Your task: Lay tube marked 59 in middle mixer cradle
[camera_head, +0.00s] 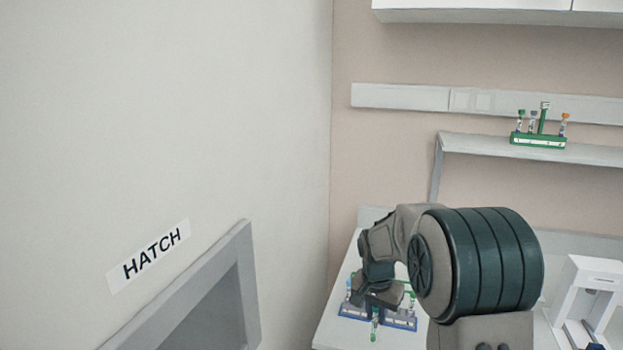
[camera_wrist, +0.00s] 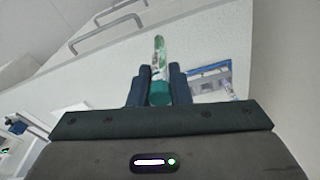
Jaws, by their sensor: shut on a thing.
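My gripper (camera_wrist: 158,88) is shut on a tube (camera_wrist: 158,60) with a green cap, which sits between the two fingers in the wrist view. The tube's clear body points away from my palm, and its mark cannot be read. In the head view the held tube (camera_head: 375,327) shows small below my gripper (camera_head: 376,308), over the counter and in front of a blue rack. The middle mixer cradle cannot be made out in either view.
A blue-and-white rack (camera_head: 398,321) with tubes stands on the counter (camera_head: 335,325) behind my gripper. A green rack (camera_head: 539,140) with several tubes stands on the wall shelf (camera_head: 590,155). A white device (camera_head: 592,285) stands at the right. The hatch frame (camera_head: 248,285) is at the left.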

